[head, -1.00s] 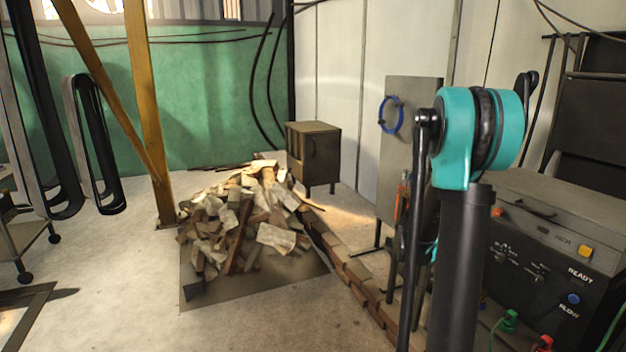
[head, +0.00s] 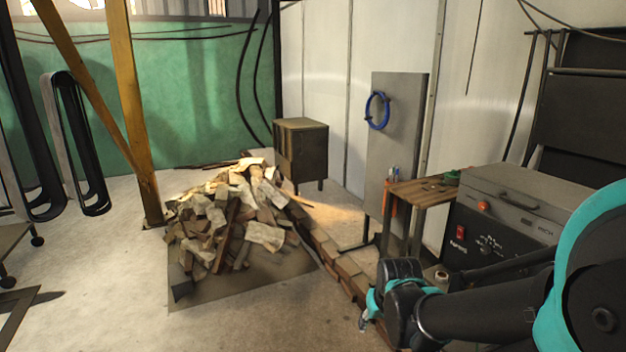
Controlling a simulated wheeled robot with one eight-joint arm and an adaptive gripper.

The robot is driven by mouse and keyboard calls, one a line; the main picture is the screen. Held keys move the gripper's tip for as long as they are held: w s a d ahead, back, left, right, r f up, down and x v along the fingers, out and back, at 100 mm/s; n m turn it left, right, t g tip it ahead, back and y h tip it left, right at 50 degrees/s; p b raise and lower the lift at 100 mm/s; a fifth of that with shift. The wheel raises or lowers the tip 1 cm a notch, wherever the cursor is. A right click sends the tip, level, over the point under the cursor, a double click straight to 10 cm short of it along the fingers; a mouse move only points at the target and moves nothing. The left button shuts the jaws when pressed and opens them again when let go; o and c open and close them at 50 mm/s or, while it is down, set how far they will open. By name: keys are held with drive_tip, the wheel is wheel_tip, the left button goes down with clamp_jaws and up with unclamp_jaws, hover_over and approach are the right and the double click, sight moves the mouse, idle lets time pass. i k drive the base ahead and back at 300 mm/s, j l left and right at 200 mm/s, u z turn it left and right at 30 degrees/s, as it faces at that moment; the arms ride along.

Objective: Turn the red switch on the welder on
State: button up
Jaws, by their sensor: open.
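The welder (head: 520,195) is a grey box with a dark front panel at the right of the head view. A small red switch (head: 461,232) sits at the left of its front panel; I cannot tell which way it is set. My gripper (head: 367,312), at the end of my black and teal arm, is open and points down, left of and lower than the switch, well apart from it. Its fingers are small and partly hidden. My arm covers the lower right part of the welder's panel.
An orange button (head: 483,206) is higher on the welder. A wooden-topped table (head: 425,190) and a grey board (head: 392,135) with a blue coil stand left of it. Floor at front left is clear.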

sight(460, 230)
drive_tip(key=z, duration=0.95)
drive_tip(key=i+j, duration=0.15)
drive_tip(key=i, duration=0.3)
drive_tip(key=i+j+z, duration=0.1)
drive_tip(key=i, duration=0.4)
